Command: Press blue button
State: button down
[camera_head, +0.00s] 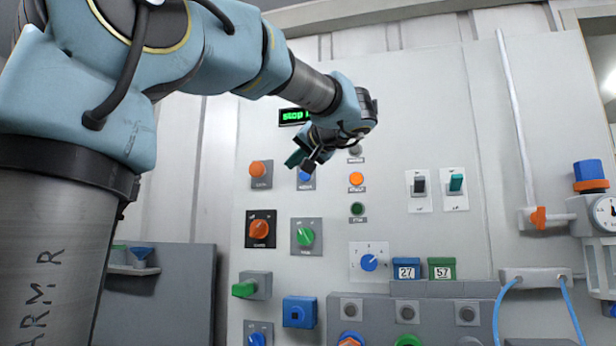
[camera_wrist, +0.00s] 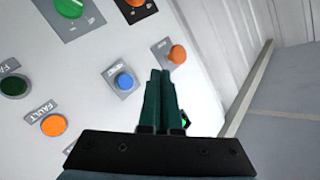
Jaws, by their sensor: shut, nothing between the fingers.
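The round blue button (camera_head: 304,175) is on the grey panel, between two orange buttons and below the green-lit display. My gripper (camera_head: 303,160) covers part of it from above in the head view. In the wrist view the blue button (camera_wrist: 124,81) shows whole, just left of my fingers. My gripper's dark green fingers (camera_wrist: 161,46) are shut together with nothing between them. Their tips point at the panel between the blue button and an orange button (camera_wrist: 177,54). The fingers do not overlap the blue button there. I cannot tell how far the tips are from the panel.
The display (camera_head: 295,116) reads "stop" and is partly covered by my arm. Another orange button (camera_head: 356,179), an orange rotary switch (camera_head: 259,229), a green one (camera_head: 305,236) and a blue knob (camera_head: 369,262) are nearby. A blue box-shaped control (camera_head: 299,312) sits lower down.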

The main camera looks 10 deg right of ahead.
aim_at(305, 176)
jog(key=w+d+p, duration=0.4)
jog(key=w+p, duration=0.1)
jog(key=w, duration=0.2)
jog(key=shift+w+p, duration=0.35)
jog(key=shift+w, duration=0.05)
jog(key=shift+d, duration=0.15)
dwell(1.9)
jog(key=shift+w+d, duration=0.15)
jog(key=shift+w, duration=0.2)
